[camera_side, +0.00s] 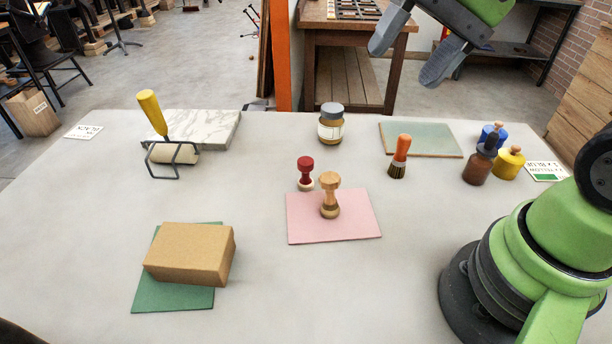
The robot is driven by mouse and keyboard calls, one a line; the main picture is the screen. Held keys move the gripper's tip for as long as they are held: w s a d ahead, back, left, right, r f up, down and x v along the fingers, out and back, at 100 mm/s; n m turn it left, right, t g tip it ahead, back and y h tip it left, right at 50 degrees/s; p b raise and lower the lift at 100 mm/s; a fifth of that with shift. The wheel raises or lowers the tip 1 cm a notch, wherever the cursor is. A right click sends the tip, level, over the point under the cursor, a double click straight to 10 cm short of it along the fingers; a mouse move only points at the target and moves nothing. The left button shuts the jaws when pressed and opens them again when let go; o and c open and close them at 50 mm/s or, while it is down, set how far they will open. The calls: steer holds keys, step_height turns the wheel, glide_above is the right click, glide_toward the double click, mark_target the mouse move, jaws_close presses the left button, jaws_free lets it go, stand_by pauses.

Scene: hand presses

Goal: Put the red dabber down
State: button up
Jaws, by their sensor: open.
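The red dabber (305,172), with a dark red knob and a pale base, stands upright on the grey table (400,290), just behind the pink mat (361,226). My gripper (412,50) is high at the top of the view, well above the table's far edge and away from the dabber. Its two grey fingers are apart, with nothing between them.
A wooden stamp (330,200) stands on the pink mat, close to the dabber. A jar (331,125), a brush (399,158) and several bottles (478,168) stand behind and right. A roller (172,152) and a cardboard box (190,254) are at left.

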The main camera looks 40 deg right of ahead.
steer(key=w+d+f+m+g+y, duration=0.1)
steer(key=w+d+f+m+y, duration=0.1)
steer(key=w+f+m+y, duration=0.6)
steer(key=m+t, duration=0.3)
steer(key=m, duration=0.3)
glide_toward(298, 185)
steer(key=r, duration=0.4)
steer(key=shift+w+a+r, duration=0.1)
steer(key=shift+w+r, duration=0.1)
steer(key=shift+r, duration=0.15)
steer(key=x, duration=1)
steer(key=shift+s+f, duration=0.15)
steer(key=shift+f, duration=0.1)
steer(key=shift+c, duration=0.4)
steer(key=c, duration=1)
